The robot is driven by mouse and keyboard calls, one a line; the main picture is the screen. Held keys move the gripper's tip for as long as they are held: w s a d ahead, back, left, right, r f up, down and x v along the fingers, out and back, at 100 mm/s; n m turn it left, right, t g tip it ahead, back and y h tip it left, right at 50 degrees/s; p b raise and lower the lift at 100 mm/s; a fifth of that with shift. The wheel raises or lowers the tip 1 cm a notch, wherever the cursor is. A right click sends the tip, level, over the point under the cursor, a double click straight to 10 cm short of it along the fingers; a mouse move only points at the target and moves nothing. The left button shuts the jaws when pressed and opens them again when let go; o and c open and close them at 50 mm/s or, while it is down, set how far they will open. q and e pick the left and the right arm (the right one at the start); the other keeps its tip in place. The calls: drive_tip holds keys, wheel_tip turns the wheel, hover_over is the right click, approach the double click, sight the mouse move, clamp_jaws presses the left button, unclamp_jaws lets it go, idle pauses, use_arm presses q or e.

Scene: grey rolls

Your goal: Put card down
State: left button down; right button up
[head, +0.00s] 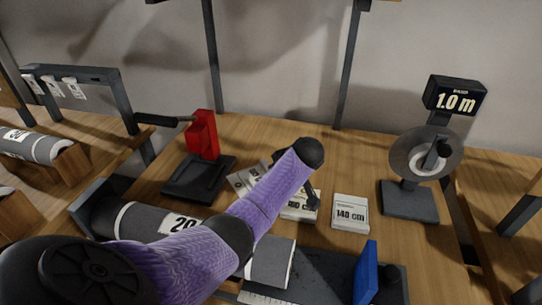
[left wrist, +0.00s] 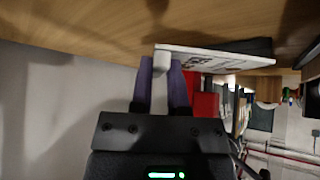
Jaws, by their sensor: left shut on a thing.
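My left gripper (head: 313,198) reaches down over the middle of the table, with my purple arm crossing in front. In the left wrist view its fingers (left wrist: 161,85) are shut on the edge of a white printed card (left wrist: 215,57). The card is close to the wooden table top; I cannot tell whether it touches. In the head view a card ending in "60 cm" (head: 297,212) shows at the gripper, its first digit unclear. A "140 cm" card (head: 350,213) lies flat to its right. Another card (head: 243,180) lies partly behind my arm. My right gripper is not in view.
A dial stand with a "1.0 m" display (head: 455,98) stands at right. A grey roll (head: 150,221) with a "20" label lies front left. A blue upright plate (head: 366,272) stands in front.

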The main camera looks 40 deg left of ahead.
use_arm(q)
wheel_tip(320, 180, down, 6)
drive_tip(key=shift+r+b, duration=0.2)
drive_tip(key=shift+b, duration=0.95)
drive_tip(key=shift+r, duration=0.2)
drive_tip(key=c, duration=1.1)
unclamp_jaws()
drive_tip(key=shift+f, duration=0.15)
drive_tip(key=o, duration=0.5)
drive_tip(key=shift+d+r+p, duration=0.15)
drive_tip(key=shift+r+p, duration=0.25)
drive_tip(key=shift+r, duration=0.05)
drive_tip(key=p+v, duration=0.5)
drive_tip(key=v, duration=0.6)
drive_tip(key=shift+d+r+p, duration=0.15)
drive_tip(key=shift+d+p, duration=0.05)
drive_tip(key=shift+p, duration=0.15)
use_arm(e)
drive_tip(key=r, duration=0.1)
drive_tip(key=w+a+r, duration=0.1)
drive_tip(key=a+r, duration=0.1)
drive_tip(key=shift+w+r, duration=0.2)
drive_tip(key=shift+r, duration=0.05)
